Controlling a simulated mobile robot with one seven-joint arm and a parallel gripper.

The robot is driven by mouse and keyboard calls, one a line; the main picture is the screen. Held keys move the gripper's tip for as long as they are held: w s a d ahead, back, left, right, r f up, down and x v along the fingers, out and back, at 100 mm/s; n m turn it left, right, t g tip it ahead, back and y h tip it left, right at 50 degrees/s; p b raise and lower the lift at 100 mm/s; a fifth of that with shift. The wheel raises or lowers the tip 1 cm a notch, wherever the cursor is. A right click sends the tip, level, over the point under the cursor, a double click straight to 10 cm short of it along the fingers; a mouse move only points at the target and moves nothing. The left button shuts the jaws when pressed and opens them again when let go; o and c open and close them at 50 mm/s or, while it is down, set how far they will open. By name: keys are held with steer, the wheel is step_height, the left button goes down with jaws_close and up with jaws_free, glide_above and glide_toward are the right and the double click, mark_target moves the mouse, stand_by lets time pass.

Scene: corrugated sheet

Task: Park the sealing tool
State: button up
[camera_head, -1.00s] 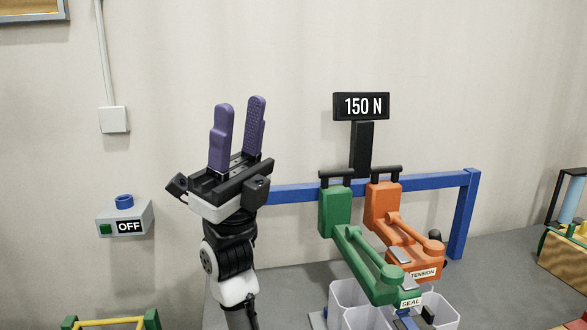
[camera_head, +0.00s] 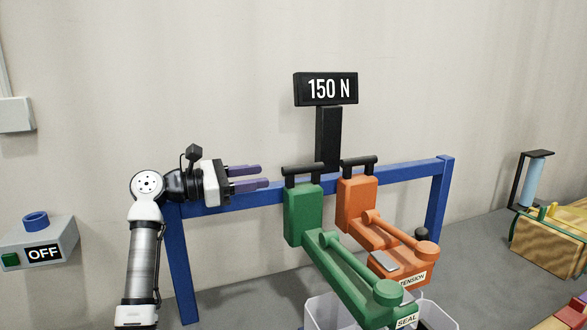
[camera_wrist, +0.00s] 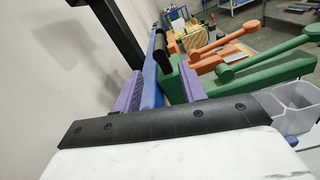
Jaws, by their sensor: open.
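The green sealing tool (camera_head: 304,217), labelled SEAL, hangs by its black top handle at the blue rail (camera_head: 400,178). The orange tension tool (camera_head: 357,203) hangs to its right. My gripper (camera_head: 266,177) is open and empty, left of the green tool and level with its handle, its purple fingers pointing right. In the wrist view the fingers (camera_wrist: 158,88) stand apart, with the rail and the green tool (camera_wrist: 240,78) beyond and between them. The gripper appears clear of the tool.
A black display (camera_head: 326,89) reading 150 N stands behind the rail. Clear bins (camera_head: 319,310) sit below the tools. A switch box (camera_head: 40,243) reading OFF is at the left.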

mark_target(301, 170)
steer(key=p+x, duration=0.3)
steer(key=x, duration=0.8)
steer(key=shift+w+d+r, duration=0.1)
steer(key=shift+d, duration=0.1)
steer(key=shift+c, duration=0.2)
jaws_close()
